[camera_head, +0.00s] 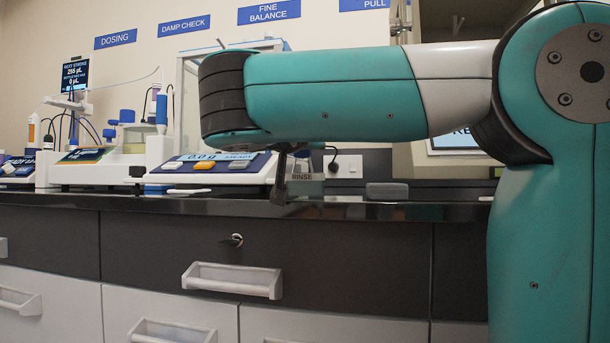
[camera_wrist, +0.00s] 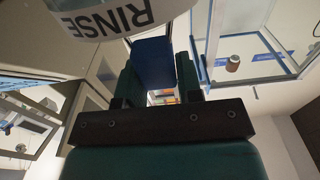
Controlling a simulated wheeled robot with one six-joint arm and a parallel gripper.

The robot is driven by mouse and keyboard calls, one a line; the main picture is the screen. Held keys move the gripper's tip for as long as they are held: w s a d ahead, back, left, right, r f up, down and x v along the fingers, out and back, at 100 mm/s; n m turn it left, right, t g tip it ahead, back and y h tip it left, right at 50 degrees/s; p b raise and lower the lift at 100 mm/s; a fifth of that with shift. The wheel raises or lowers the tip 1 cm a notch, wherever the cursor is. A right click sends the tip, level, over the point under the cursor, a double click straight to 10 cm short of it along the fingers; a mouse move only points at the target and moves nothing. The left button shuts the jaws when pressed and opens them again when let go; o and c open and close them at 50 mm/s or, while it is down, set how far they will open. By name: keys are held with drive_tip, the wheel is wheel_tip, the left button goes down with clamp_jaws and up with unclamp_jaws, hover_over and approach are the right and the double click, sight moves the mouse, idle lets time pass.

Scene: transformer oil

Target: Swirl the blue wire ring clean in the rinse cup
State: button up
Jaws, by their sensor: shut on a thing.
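The rinse cup (camera_head: 305,178), marked RINSE, stands on the dark bench beneath my forearm. Its labelled white band (camera_wrist: 110,16) fills the top left of the wrist view, upside down. My gripper (camera_wrist: 158,85) is shut on a blue piece (camera_wrist: 153,58), apparently the handle of the blue wire ring. The wire loop itself does not show, so I cannot tell whether it is inside the cup. In the head view my gripper (camera_head: 281,180) points down just left of the cup, small and dark, partly hidden by the arm.
A balance with a display (camera_head: 208,165) and glass draft shield stands left of the cup. A grey block (camera_head: 387,191) lies to the right on the bench. Dosing equipment (camera_head: 110,150) stands farther left. In the wrist view, a small brown bottle (camera_wrist: 233,63) shows behind glass.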

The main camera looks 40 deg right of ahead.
drive_tip(key=shift+s, duration=0.15)
drive_tip(key=shift+s+d, duration=0.15)
idle(0.4)
drive_tip(key=shift+w+d, duration=0.2)
drive_tip(key=shift+d, duration=0.1)
drive_tip(key=shift+a+b, duration=0.25)
drive_tip(key=shift+b, duration=0.05)
idle(0.4)
drive_tip(key=shift+r, duration=0.15)
wheel_tip(320, 180, up, 8)
drive_tip(key=p, duration=0.6)
drive_tip(key=shift+p, duration=0.35)
drive_tip(key=shift+f, duration=0.2)
